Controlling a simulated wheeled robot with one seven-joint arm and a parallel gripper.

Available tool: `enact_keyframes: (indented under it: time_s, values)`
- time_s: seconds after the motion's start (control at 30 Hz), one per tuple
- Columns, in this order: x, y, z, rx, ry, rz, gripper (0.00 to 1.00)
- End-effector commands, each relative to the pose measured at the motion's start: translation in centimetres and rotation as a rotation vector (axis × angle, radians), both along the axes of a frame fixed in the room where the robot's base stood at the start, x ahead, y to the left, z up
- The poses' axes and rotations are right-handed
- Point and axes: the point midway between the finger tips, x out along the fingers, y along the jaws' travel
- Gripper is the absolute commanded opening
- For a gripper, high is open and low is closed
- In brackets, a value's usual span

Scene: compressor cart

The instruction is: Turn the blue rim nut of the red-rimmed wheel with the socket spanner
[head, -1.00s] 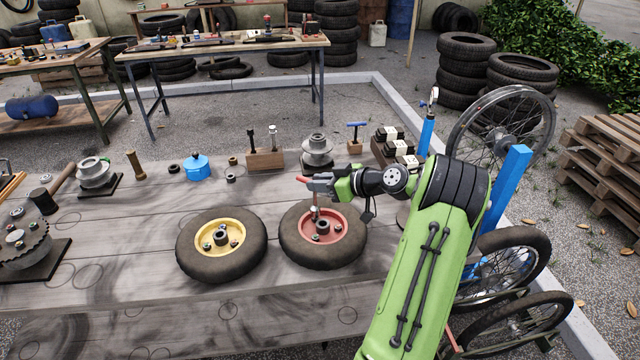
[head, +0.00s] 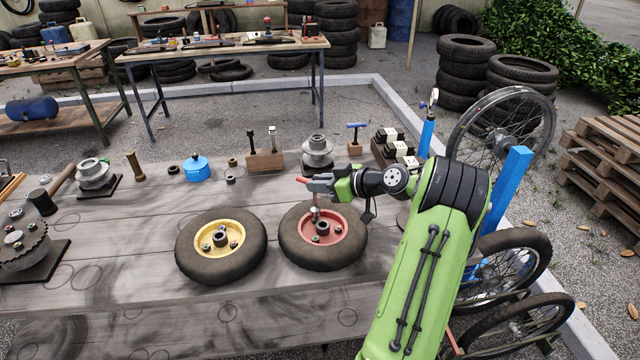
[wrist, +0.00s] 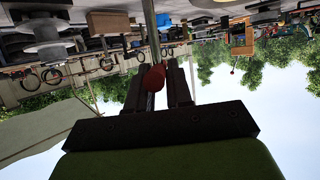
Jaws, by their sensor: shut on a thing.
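The red-rimmed wheel (head: 346,237) lies flat on the wooden bench, with a dark hub and several rim nuts. My gripper (head: 318,184) is above the rim's far side, shut on the socket spanner (head: 316,201). The spanner stands about upright, its socket low at the far-left part of the red rim. I cannot tell whether it sits on a nut; the blue rim nut is not discernible and may be hidden beneath it. In the wrist view the spanner's red handle (wrist: 154,78) is between the two dark fingers.
A yellow-rimmed wheel (head: 237,257) lies close to the left. Behind stand a blue pot (head: 197,169), a wooden block with tools (head: 265,161) and a metal flanged part (head: 317,152). A blue post (head: 508,195) and spoked wheels are at the right. The front bench is clear.

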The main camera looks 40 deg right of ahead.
Motion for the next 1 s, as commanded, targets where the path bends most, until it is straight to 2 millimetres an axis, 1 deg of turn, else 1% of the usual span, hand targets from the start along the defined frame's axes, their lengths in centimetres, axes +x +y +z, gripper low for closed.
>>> enact_keyframes:
  time_s: [0.4, 1.0]
  values:
    - [0.0, 0.0, -0.1, -0.001, -0.001, 0.001, 0.00]
    - [0.0, 0.0, -1.6, -0.001, -0.001, 0.000, 0.00]
